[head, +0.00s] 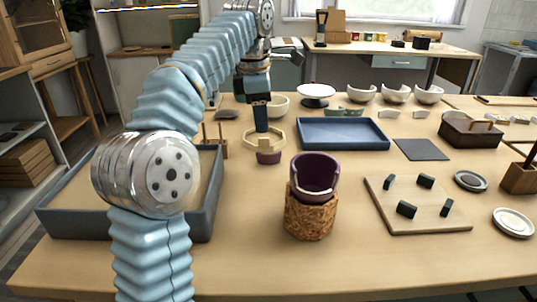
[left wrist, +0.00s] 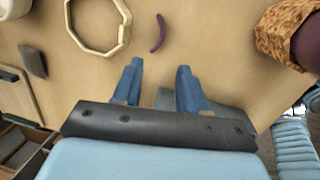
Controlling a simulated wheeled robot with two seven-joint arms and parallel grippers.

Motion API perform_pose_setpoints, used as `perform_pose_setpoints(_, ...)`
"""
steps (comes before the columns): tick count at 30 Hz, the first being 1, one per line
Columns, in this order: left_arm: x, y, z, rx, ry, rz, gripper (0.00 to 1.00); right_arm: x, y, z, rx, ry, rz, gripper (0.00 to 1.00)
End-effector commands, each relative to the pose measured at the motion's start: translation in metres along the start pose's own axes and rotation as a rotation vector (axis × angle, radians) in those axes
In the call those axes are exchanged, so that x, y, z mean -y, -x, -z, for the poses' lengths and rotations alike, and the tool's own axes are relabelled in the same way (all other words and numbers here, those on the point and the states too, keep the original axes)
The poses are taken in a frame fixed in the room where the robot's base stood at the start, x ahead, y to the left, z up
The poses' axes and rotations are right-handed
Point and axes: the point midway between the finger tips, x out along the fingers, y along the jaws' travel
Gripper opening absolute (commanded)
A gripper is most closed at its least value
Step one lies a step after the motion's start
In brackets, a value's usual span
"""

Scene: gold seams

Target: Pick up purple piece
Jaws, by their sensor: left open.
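A small curved purple piece (head: 268,157) stands on the table just in front of a pale octagonal ring (head: 254,147). In the left wrist view the purple piece (left wrist: 158,33) shows as a thin arc beyond the fingertips, apart from the ring (left wrist: 98,50). My left gripper (head: 261,128) points down above the piece and ring. Its blue fingers (left wrist: 158,66) are apart with nothing between them. A larger broken purple vessel (head: 315,172) sits on a cork stand (head: 309,217) to the right. My right gripper is not in view.
A blue tray (head: 343,134) lies behind to the right. A board with dark blocks (head: 430,218) is at the right. A grey-walled tray (head: 200,228) stands at the left behind my arm. The front table strip is clear.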

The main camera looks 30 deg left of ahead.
Motion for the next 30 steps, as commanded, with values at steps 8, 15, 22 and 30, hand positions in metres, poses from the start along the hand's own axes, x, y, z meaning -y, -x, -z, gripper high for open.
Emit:
perform_pose_setpoints(8, 0.000, -0.051, 0.000, -0.001, 0.000, 0.001, 0.42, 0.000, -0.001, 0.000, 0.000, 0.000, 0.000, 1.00)
perform_pose_setpoints(15, 0.001, -0.075, -0.004, -0.001, 0.000, 0.002, 0.42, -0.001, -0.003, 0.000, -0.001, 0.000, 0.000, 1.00)
perform_pose_setpoints(22, 0.001, -0.106, -0.008, 0.000, 0.001, 0.001, 0.42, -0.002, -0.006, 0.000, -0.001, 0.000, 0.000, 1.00)
perform_pose_setpoints(30, 0.001, -0.109, -0.009, 0.001, 0.001, -0.001, 0.42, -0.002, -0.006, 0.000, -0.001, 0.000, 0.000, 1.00)
